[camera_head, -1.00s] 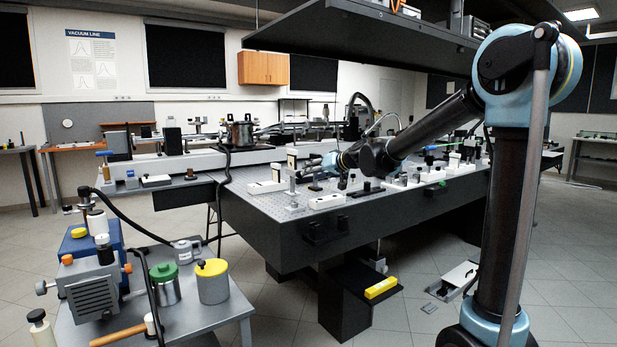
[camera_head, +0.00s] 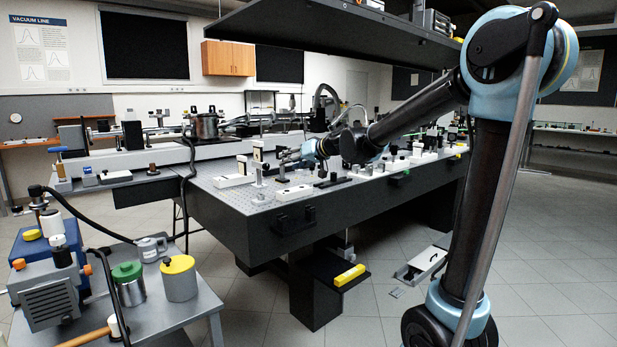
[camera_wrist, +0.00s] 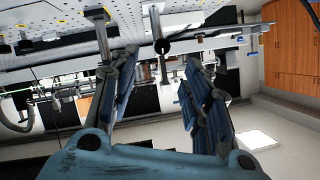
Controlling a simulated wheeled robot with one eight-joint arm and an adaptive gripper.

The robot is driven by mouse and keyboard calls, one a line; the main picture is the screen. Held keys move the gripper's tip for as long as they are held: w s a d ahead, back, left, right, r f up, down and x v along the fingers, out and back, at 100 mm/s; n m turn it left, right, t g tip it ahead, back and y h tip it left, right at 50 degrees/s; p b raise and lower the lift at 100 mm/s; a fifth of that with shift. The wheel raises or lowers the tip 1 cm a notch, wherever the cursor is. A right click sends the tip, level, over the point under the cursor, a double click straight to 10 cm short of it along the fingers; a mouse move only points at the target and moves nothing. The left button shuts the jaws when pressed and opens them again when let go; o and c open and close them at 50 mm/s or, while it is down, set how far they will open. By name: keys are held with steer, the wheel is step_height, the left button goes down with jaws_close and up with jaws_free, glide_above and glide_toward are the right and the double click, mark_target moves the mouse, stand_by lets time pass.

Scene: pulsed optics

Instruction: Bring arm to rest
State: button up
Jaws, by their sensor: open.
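My arm (camera_head: 412,112) reaches from its tall column at the right over the dark optical table (camera_head: 240,224). The elbow is high and the forearm slopes down to the left. My gripper (camera_head: 284,157) is small in the head view, low over the crowded table top beside several mounts. In the wrist view my gripper (camera_wrist: 160,55) has its two fingers spread wide with nothing between them. A post with a dark round knob (camera_wrist: 161,46) shows beyond the gap between the fingers. I cannot tell how far the fingers are from it.
A dark shelf (camera_head: 335,35) hangs above the table, near my raised elbow. White boxes (camera_head: 294,193) and mounts stand around my gripper. A cart (camera_head: 186,318) with a pump and canisters (camera_head: 180,280) is at lower left. Open floor (camera_head: 560,255) lies at the right.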

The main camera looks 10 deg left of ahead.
steer(key=s+d+f+m+g+h, duration=0.1)
steer(key=s+d+f+h, duration=0.3)
steer(key=s+d+f, duration=0.5)
steer(key=s+d+f+m+g+h, duration=0.2)
steer(key=s+d+f, duration=0.7)
steer(key=s+d, duration=0.5)
steer(key=s+d+f+m+g+h, duration=0.2)
steer(key=s+d+f+h, duration=0.3)
steer(key=d, duration=1.3)
steer(key=s+f+m, duration=0.1)
steer(key=s+f, duration=0.3)
steer(key=s, duration=0.3)
steer(key=shift+s+f+m+h, duration=0.2)
steer(key=shift+f+m+h, duration=0.1)
steer(key=shift+f+m, duration=0.1)
steer(key=shift+w+f, duration=0.2)
steer(key=shift+w, duration=0.3)
